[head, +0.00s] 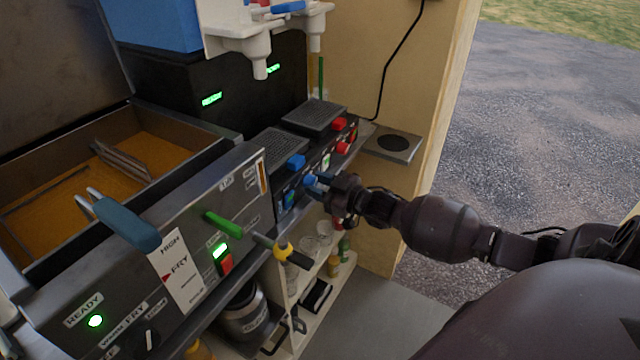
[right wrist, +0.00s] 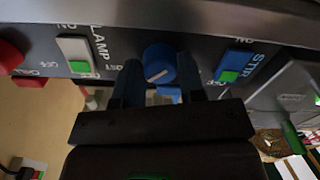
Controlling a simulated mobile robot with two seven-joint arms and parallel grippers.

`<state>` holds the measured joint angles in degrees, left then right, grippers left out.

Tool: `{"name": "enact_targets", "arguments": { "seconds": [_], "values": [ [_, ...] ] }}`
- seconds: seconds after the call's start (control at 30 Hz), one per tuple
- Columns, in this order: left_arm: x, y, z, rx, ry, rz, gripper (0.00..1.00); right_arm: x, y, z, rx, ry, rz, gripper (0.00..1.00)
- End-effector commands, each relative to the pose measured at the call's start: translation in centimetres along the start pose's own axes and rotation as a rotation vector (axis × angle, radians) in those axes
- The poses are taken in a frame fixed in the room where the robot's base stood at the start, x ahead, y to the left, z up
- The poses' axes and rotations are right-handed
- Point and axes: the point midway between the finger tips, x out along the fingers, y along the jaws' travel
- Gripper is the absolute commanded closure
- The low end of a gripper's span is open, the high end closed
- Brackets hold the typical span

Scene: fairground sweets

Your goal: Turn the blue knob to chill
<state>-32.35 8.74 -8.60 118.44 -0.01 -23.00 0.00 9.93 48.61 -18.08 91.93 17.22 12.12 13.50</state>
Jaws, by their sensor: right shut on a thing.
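The blue knob (right wrist: 158,62) sits on the dark front panel of the slush machine, with a pale pointer line across its face. In the right wrist view, the two dark fingers of my right gripper (right wrist: 160,80) stand on either side of it, shut on it. My left gripper is not in view.
Beside the knob are a lamp switch (right wrist: 75,54) and a blue-backed switch (right wrist: 232,66), both showing green. Red controls (head: 343,147) lie farther along. The fryer (head: 200,225) with protruding handles stands at the left. A shelf with jars (head: 333,265) is below.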

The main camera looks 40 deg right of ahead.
Motion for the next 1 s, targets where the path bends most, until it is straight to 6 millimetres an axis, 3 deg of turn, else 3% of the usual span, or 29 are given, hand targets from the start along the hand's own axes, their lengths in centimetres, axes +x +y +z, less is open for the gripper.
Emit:
{"name": "enact_targets", "arguments": {
  "seconds": [0.6, 1.0],
  "values": [
    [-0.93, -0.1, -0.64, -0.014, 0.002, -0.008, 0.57, 0.01, 0.14, -0.18, -0.551, 0.001, 0.002, 0.87],
    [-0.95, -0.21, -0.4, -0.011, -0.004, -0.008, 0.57, -0.02, 0.15, -0.07, -0.74, 0.0, 0.001, 0.87]
  ]
}}
